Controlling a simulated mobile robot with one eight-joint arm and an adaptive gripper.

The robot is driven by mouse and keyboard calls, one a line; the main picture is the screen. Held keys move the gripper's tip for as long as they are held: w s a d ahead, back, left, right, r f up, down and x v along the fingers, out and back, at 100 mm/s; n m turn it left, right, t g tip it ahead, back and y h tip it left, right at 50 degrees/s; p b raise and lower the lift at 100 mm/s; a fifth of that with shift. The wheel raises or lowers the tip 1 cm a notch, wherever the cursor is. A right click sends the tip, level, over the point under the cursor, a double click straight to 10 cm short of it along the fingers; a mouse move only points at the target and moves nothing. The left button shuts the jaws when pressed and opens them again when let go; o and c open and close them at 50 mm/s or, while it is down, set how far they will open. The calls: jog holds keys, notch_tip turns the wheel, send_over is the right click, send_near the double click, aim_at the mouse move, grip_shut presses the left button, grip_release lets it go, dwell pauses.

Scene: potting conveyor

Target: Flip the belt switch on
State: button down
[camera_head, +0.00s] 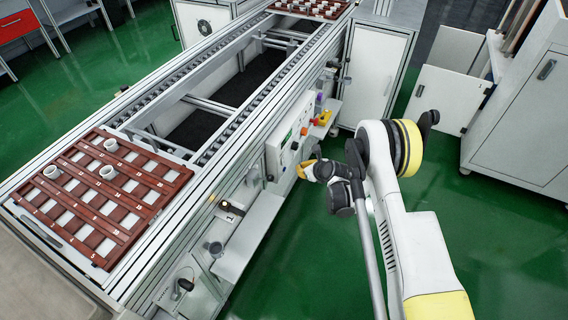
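A white control panel (275,152) is mounted on the side of the conveyor frame, in the middle of the view. It carries a small green mark, an orange knob (304,131) and a dark round control (294,146). I cannot tell which of these is the belt switch, or its position. My gripper (304,168) is beside the panel's lower right part, at the end of my arm reaching in from the right. Its fingers are small and partly hidden by the wrist. I cannot tell whether it touches the panel or is open.
The conveyor (232,128) runs from lower left to upper right. A brown tray (58,206) with several white pots lies at its near end, and another tray (335,12) at its far end. A white cabinet (520,125) stands right. Green floor is clear between.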

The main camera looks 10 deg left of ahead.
jog(key=shift+w+a+f, duration=0.1)
jog(key=shift+w+a, duration=0.15)
jog(key=shift+a, duration=0.4)
jog(key=shift+w+a+f, duration=0.1)
jog(key=shift+w+a, duration=0.1)
jog(key=shift+a, duration=0.4)
jog(key=shift+w+a, duration=0.25)
jog(key=shift+a, duration=0.4)
jog(key=shift+w+a+f, duration=0.1)
jog(key=shift+w+a, duration=0.05)
jog(key=shift+a, duration=0.25)
jog(key=shift+w+a, duration=0.1)
jog(key=shift+a, duration=0.15)
dwell(0.5)
jog(key=shift+d, duration=0.15)
jog(key=shift+s+d, duration=0.25)
jog(key=shift+d, duration=0.3)
jog(key=shift+s+d+r, duration=0.15)
jog(key=shift+s+d, duration=0.15)
jog(key=shift+d, duration=0.45)
jog(key=shift+s+d+r, duration=0.1)
jog(key=shift+s+d, duration=0.2)
jog(key=shift+d, duration=0.5)
jog(key=shift+s+d+r, duration=0.15)
jog(key=shift+s+d, duration=0.15)
jog(key=shift+d, duration=0.45)
